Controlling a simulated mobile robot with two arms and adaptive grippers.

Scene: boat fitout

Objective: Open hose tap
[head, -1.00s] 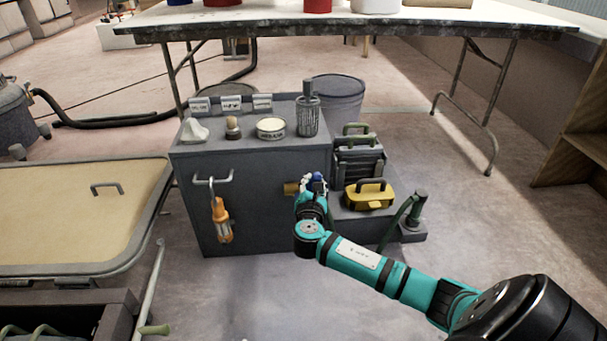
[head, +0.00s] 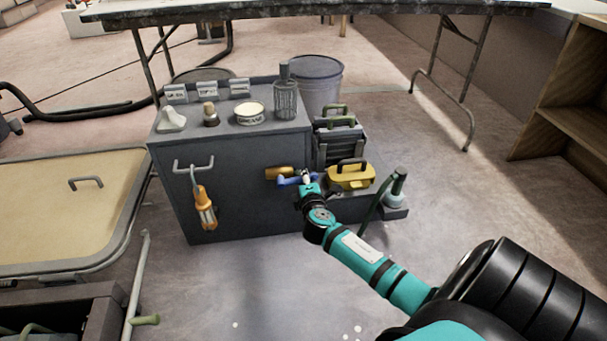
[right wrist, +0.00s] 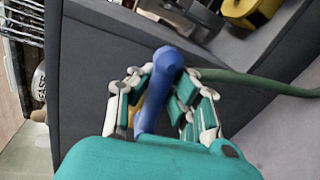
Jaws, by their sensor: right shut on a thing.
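The hose tap has a brass body (head: 277,173) on the front of the grey cabinet, near its right edge, and a blue lever (head: 290,181) that lies roughly sideways in the head view. My right gripper (head: 308,179) is at the tap. In the right wrist view the blue lever (right wrist: 160,82) runs between the two fingers of my right gripper (right wrist: 158,98), which are shut on it. A little of the brass shows behind the lever there; the fingers hide the rest. My left gripper is not in view.
The grey cabinet (head: 245,215) carries small items and a mesh canister (head: 285,100) on top. An orange lamp (head: 205,208) hangs on its front. A yellow case (head: 350,178) and a green hose (head: 372,212) are close right of my gripper. The floor in front is mostly clear.

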